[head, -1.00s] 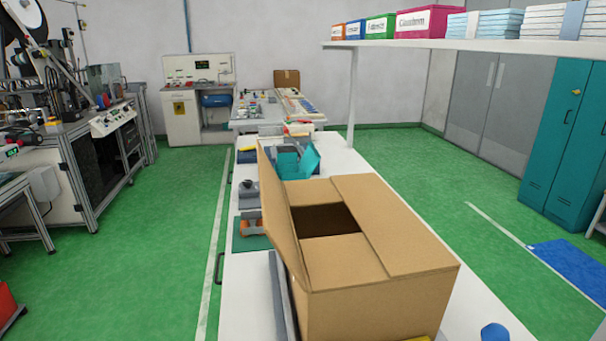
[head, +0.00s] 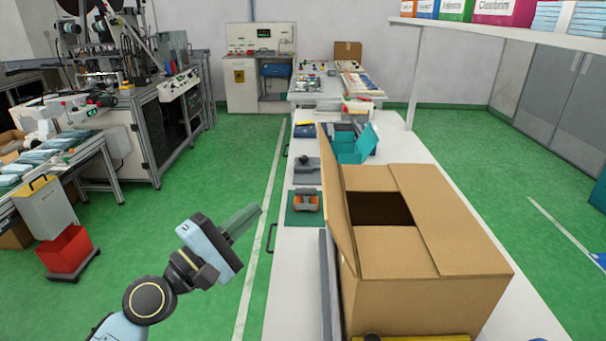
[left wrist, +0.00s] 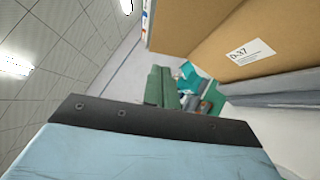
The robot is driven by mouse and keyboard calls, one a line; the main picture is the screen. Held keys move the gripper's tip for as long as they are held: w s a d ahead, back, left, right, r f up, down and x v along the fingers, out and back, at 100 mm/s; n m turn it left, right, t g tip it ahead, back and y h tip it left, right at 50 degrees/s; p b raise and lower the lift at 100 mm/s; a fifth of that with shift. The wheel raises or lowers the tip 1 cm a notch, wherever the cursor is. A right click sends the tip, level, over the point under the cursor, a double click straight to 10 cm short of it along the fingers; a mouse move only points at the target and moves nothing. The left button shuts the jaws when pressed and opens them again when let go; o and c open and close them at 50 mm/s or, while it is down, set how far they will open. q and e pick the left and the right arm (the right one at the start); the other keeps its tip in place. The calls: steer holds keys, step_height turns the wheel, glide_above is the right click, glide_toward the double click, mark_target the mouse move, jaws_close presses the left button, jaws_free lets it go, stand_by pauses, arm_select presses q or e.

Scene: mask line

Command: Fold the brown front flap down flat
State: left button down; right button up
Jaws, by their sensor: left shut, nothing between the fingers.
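An open brown carton (head: 430,300) stands on the white bench. Its long flap on the left side (head: 335,190) stands up, nearly upright and leaning slightly outward. The long right flap (head: 440,215) and the two short flaps lie down flat, leaving a dark opening in the middle. My left gripper (head: 248,220) is shut and empty, left of the bench and apart from the flap. In the left wrist view its green fingers (left wrist: 161,87) are together, and the carton's brown side (left wrist: 220,35) with a D-37 label shows at upper right. My right gripper is out of view.
A grey rail (head: 328,285) runs along the carton's left side. A tape dispenser (head: 306,201) on a green mat and a teal bin (head: 355,147) stand farther back on the bench. A white shelf (head: 480,38) overhangs at right.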

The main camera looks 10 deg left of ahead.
mark_target(333, 183)
arm_select(q)
steer(key=w+d+r+p, duration=0.5)
steer(key=w+d, duration=0.3)
steer(key=shift+w+d+r, duration=0.15)
steer(key=shift+w+d, duration=0.2)
steer(key=shift+d, duration=0.05)
